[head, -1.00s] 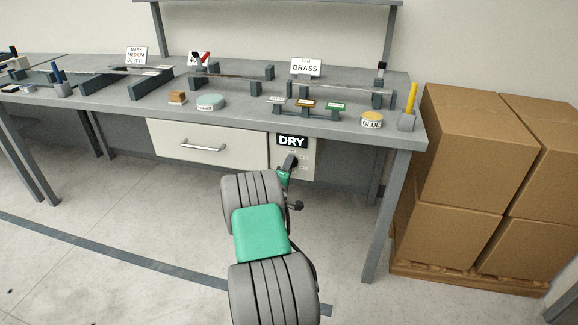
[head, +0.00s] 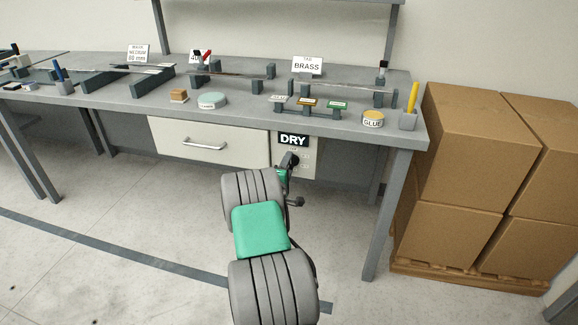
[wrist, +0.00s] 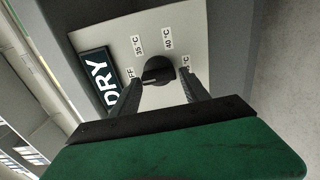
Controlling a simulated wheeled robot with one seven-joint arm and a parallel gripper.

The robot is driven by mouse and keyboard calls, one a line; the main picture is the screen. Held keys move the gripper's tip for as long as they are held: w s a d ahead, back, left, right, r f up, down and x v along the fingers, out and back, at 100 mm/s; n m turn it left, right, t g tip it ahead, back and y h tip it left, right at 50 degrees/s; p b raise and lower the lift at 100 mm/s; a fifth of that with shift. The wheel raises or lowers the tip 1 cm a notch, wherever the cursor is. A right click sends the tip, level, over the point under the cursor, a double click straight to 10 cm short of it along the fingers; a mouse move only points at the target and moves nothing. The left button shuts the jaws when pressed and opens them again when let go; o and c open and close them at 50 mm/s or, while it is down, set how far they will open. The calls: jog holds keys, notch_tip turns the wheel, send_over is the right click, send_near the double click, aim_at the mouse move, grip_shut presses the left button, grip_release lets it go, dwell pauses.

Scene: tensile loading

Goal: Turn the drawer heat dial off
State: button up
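The heat dial (wrist: 158,69) is a black round knob on a pale panel, seen in the wrist view with temperature labels around it. The OFF label (wrist: 130,73) is partly covered by the left finger, and a °C label at right is partly hidden too. A small light mark shows low on the knob; I cannot tell exactly which label it points to. My gripper (wrist: 163,78) is open, with one finger on each side of the knob, close to the panel. I cannot tell if they touch it. In the head view my gripper (head: 290,158) hides the dial.
A DRY sign (head: 293,140) is above the dial, beside a closed white drawer (head: 180,141) under the grey bench (head: 240,115). A table leg (head: 387,215) and stacked cardboard boxes (head: 465,150) stand to the right. The floor in front is clear.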

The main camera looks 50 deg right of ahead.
jog(key=shift+o, duration=1)
jog(key=shift+s+d, duration=0.15)
jog(key=shift+s, duration=0.05)
jog(key=v, duration=0.7)
jog(key=shift+a, duration=0.4)
jog(key=shift+r, duration=0.1)
